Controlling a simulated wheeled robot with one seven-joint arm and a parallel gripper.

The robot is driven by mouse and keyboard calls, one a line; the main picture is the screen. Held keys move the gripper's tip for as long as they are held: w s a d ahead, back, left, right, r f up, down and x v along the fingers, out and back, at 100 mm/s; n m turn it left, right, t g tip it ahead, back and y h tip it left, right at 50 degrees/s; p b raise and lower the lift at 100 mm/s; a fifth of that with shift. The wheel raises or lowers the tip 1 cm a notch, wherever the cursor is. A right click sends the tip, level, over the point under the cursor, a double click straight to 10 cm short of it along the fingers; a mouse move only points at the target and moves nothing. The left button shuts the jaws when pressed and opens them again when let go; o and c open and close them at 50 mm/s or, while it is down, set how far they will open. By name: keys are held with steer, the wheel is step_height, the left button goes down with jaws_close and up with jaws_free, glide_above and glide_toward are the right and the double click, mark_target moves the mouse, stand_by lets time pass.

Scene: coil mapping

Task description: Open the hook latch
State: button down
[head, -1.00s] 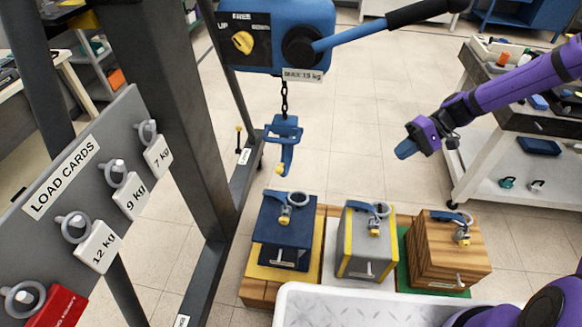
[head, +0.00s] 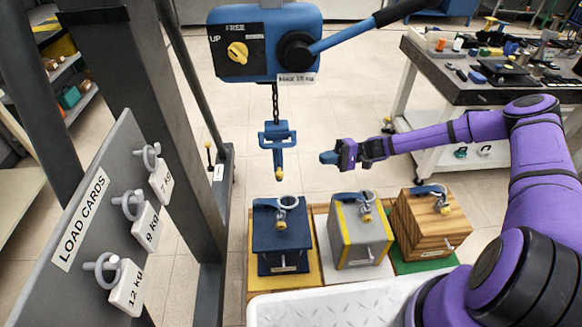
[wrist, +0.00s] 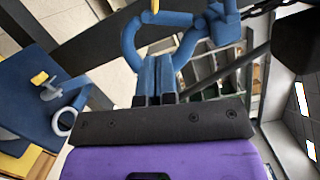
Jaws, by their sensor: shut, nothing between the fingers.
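The blue hook (head: 277,150) hangs on a chain below the blue hoist, with a yellow tip at its lower end. It also shows large in the wrist view (wrist: 215,28), just beyond my fingers. My gripper (head: 328,157) is to the right of the hook in the head view, level with its lower part. In the wrist view my gripper's blue fingers (wrist: 155,75) lie together with nothing between them and point toward the hook. A gap between fingers and hook shows in the head view. Whether the latch is open or shut I cannot tell.
Below the hook stand a navy box (head: 284,235), a grey-yellow box (head: 359,232) and a wooden box (head: 431,222), each with a ring on top. Load cards hang on a board (head: 95,210) at left. A dark workbench (head: 465,90) is behind right.

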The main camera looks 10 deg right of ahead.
glide_toward(280, 170)
steer(key=a, duration=0.5)
steer(key=shift+s+a+r, duration=0.15)
steer(key=shift+s+a, duration=0.3)
steer(key=shift+s, duration=0.05)
steer(key=shift+s+a+r, duration=0.1)
steer(key=shift+s+a, duration=0.35)
steer(key=shift+s, duration=0.1)
